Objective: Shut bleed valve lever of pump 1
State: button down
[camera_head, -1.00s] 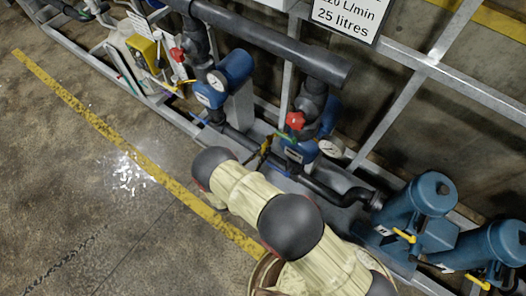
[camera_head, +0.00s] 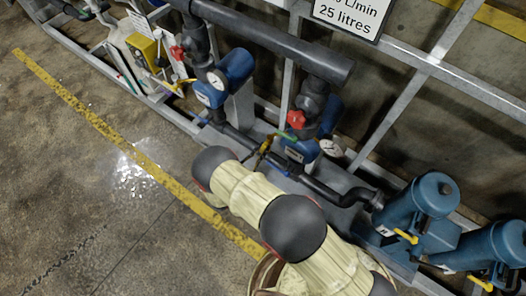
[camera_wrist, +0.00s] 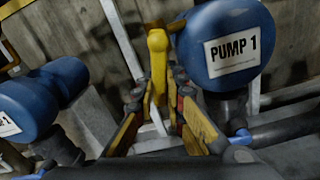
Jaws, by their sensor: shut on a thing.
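The wrist view shows a blue pump (camera_wrist: 225,45) labelled PUMP 1. A yellow lever (camera_wrist: 158,60) stands beside it, just to its left. My gripper (camera_wrist: 161,97) is shut on the lever, with a finger on each side of its lower part. The lever is too small there to tell apart from my fingers.
A red valve handle (camera_head: 296,119) and a green handle (camera_head: 286,136) are close above my gripper. A dark pipe (camera_head: 330,190) and gauge (camera_head: 331,148) are to its right. Another blue pump (camera_wrist: 40,95) is at left in the wrist view. The floor (camera_head: 90,200) is clear.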

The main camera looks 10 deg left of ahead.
jog(key=shift+w+a+r+m+b, duration=0.25)
jog(key=shift+a+r+m+b, duration=0.45)
jog(key=shift+m, duration=1.75)
jog(key=shift+w+a+r+m+b, duration=0.2)
jog(key=shift+a+r+m+b, duration=0.55)
jog(key=shift+m, duration=1.75)
jog(key=shift+w+a+r+m+b, duration=0.25)
jog(key=shift+r+m+b, duration=0.8)
jog(key=shift+m, duration=1.4)
jog(key=shift+f, duration=0.15)
jog(key=c, duration=1.8)
grip_release()
